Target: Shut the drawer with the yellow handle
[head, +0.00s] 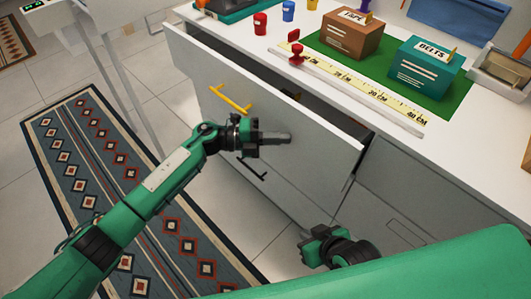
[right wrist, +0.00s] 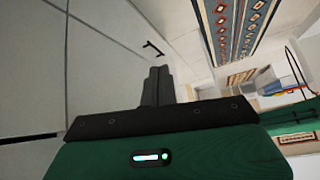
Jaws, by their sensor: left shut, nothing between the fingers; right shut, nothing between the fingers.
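The drawer with the yellow handle (head: 230,98) stands open under the white counter in the head view. Its pale front panel (head: 205,75) is out from the cabinet, and a dark gap shows behind its top edge. My left gripper (head: 284,137) is shut and empty, in front of the drawer front, to the right of and below the yellow handle. Whether it touches the panel I cannot tell. My right gripper (head: 306,236) is low by the cabinet, below the drawer. Its closed, empty fingers also show in the right wrist view (right wrist: 156,85).
A black handle (head: 251,170) sits on the front below the yellow one. The counter holds a brown box (head: 352,35), a teal box (head: 425,70), a long ruler (head: 350,85) and small coloured items. A patterned rug (head: 95,140) lies on the floor at left.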

